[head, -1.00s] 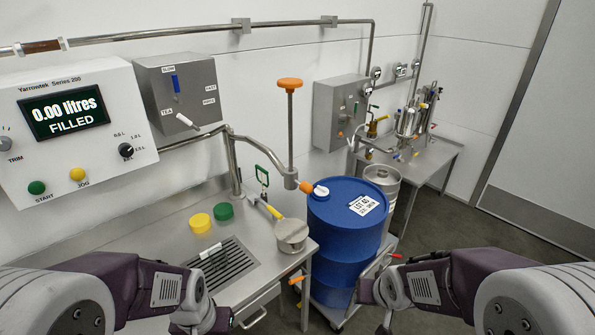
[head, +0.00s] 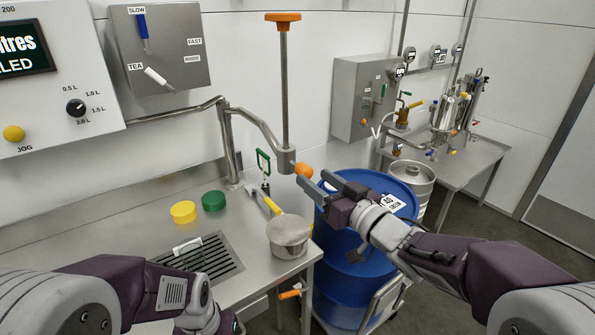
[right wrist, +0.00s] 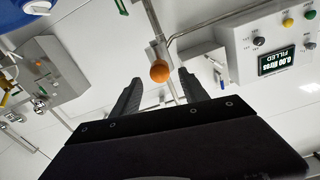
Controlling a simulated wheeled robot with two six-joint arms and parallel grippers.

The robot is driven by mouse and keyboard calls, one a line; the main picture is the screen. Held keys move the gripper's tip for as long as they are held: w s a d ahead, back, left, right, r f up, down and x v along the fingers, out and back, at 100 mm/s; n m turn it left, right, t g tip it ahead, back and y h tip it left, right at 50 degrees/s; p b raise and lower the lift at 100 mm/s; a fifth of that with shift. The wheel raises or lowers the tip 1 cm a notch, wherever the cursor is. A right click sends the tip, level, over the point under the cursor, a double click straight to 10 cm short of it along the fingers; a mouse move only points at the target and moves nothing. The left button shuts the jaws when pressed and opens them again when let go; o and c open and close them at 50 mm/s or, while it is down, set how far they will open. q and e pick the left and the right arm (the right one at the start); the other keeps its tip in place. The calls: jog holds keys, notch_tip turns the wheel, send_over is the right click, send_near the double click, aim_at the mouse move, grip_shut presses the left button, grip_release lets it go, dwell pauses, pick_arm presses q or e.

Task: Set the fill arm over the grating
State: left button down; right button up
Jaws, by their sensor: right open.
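The fill arm (head: 252,122) is a steel pipe on an upright post, with a tall orange-topped rod and an orange ball (head: 304,170) at its end.
A blue drum (head: 335,255) stands right of the counter, partly behind my right arm.

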jog(key=x, duration=0.8)
jog(key=shift+a+b, duration=0.15)
jog(key=shift+b, duration=0.2)
jog(key=shift+w, duration=0.15)
jog(key=shift+c, duration=0.3)
grip_shut()
jog(key=shift+r, duration=0.15)
